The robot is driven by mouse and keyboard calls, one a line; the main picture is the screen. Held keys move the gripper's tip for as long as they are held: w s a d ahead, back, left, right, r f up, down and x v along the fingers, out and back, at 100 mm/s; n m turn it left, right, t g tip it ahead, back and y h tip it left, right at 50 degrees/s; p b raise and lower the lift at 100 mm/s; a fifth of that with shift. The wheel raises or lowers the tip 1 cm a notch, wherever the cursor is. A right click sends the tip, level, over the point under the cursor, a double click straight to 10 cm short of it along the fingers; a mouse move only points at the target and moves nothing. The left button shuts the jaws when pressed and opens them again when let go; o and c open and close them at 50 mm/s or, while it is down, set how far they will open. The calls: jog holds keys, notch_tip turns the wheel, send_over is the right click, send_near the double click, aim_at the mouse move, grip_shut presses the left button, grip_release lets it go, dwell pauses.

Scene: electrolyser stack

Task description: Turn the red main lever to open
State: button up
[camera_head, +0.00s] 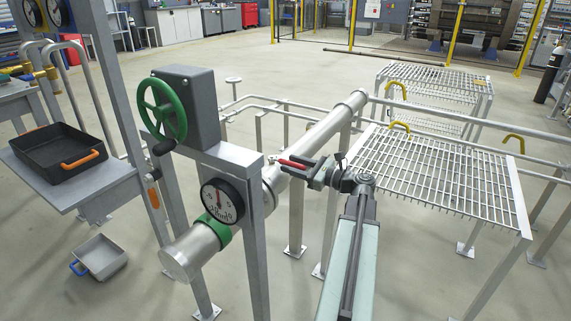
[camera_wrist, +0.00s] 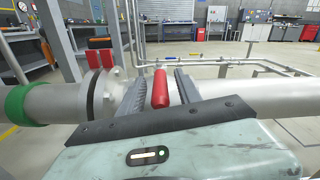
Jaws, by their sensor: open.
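The red main lever (camera_head: 294,164) is a short red handle on the large grey pipe (camera_head: 325,128) in the head view. In the wrist view the red lever (camera_wrist: 160,89) stands between the two grey jaws of my gripper (camera_wrist: 162,88), with the pipe running across behind. My gripper (camera_head: 310,169) is open around the lever, coming from the right. A small gap shows between the lever and each jaw in the wrist view.
A green handwheel (camera_head: 162,109) on a grey box and a round pressure gauge (camera_head: 222,201) stand left of the pipe. A wire grating table (camera_head: 435,175) is on the right. A shelf with a black tray (camera_head: 60,165) is at the far left.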

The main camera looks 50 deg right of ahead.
jog(key=shift+x, duration=1.1)
grip_shut()
jog(key=shift+s, duration=0.1)
dwell(0.4)
